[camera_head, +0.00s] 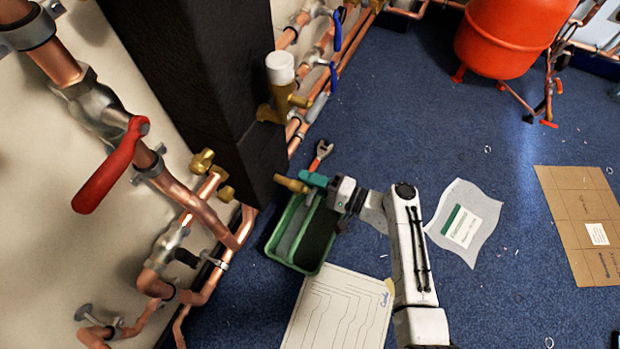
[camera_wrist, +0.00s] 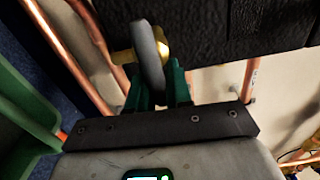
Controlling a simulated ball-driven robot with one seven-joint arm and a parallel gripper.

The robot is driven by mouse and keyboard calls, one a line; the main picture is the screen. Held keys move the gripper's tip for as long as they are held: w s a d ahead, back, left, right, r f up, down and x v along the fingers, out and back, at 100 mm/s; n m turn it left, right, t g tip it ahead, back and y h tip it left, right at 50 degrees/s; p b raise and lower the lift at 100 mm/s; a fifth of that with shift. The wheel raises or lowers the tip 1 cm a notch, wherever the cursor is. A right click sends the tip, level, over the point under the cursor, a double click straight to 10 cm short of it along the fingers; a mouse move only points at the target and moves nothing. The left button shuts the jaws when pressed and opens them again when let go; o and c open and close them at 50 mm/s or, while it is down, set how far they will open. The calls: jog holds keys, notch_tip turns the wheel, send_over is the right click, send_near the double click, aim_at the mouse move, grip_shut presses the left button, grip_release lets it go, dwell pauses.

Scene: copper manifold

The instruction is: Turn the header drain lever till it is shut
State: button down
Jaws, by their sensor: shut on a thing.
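The header drain seems to be the small brass valve (camera_head: 292,184) low beside the black column. In the wrist view its grey, round-ended lever (camera_wrist: 148,55) stands in front of a brass stem (camera_wrist: 122,57). My gripper (camera_head: 314,181) is at the valve's outer end, above the green tray. Its green fingers, also in the wrist view (camera_wrist: 162,92), are shut on the lever's lower part. The held part of the lever is hidden between the fingers. In the head view my gripper covers the lever, so I cannot tell how far it is turned.
The black column (camera_head: 205,75) stands close behind the valve. A green tray (camera_head: 318,262) lies below my gripper, with a wrench (camera_head: 319,156) behind it. A red lever (camera_head: 110,170) and copper pipes are at left.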

jog(key=shift+f, duration=0.1)
jog(key=c, duration=1.1)
grip_release()
jog(key=shift+p+v, duration=1.25)
jog(key=shift+v, duration=4.15)
